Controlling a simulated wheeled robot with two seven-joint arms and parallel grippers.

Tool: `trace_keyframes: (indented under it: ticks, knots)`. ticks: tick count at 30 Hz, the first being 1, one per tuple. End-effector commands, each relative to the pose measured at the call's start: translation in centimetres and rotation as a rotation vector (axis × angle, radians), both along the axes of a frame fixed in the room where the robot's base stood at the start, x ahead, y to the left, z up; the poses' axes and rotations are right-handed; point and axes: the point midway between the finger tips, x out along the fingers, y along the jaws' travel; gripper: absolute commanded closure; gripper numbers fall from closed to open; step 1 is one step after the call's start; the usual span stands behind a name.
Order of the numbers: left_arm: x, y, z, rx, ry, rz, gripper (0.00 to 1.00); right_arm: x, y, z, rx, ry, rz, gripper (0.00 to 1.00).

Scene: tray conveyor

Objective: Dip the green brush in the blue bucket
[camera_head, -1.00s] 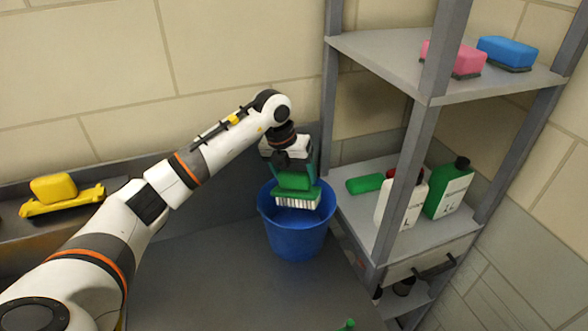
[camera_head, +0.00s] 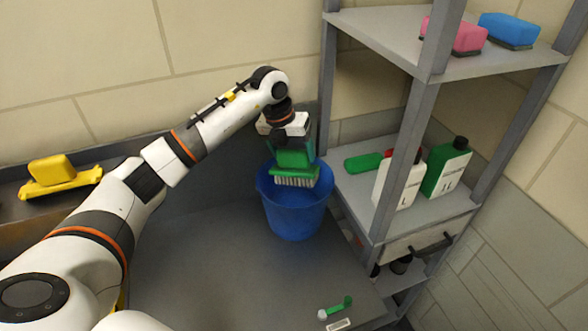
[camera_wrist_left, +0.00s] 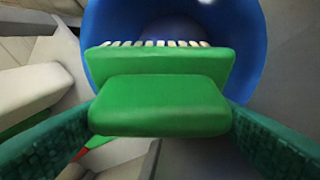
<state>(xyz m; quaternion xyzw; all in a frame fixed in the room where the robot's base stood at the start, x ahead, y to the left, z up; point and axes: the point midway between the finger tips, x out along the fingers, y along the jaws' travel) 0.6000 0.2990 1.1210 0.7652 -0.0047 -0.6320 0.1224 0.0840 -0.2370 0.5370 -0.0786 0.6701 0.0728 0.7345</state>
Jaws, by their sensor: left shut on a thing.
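My left gripper (camera_head: 295,152) is shut on the green brush (camera_head: 297,170) and holds it over the opening of the blue bucket (camera_head: 296,218). The brush has a green block and a row of pale bristles on its lower side, which point down at the bucket's mouth. In the left wrist view the brush (camera_wrist_left: 160,105) sits between the two dark green fingers, and the bucket (camera_wrist_left: 252,45) lies behind it. I cannot tell how deep the bristles reach, or whether they touch anything inside. My right gripper is not in view.
A grey shelf unit (camera_head: 395,45) stands close right of the bucket, holding pink (camera_head: 456,36) and blue (camera_head: 509,29) sponges and bottles (camera_head: 446,170). A yellow brush (camera_head: 52,175) lies at left. A small green-handled item (camera_head: 342,304) lies near the front.

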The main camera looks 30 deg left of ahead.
Motion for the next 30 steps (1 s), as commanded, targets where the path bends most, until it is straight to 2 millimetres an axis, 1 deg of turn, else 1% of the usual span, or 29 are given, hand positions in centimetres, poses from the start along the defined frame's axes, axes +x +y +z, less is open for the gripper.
trace_keyframes:
  ticks: [1, 22, 25, 30]
  knots:
    - [0.0, 0.0, 0.8, 0.0, -0.002, 0.0, 0.41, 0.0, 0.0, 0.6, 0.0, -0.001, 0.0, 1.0]
    - [0.0, 0.0, 6.4, 0.001, 0.0, 0.0, 0.41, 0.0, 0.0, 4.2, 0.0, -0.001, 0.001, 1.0]
    - [0.0, 0.0, 6.8, 0.0, 0.0, 0.0, 0.41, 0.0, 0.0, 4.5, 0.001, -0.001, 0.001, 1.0]
    - [0.0, 0.0, 6.8, 0.0, 0.0, 0.0, 0.41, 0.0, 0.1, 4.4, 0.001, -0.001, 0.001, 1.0]
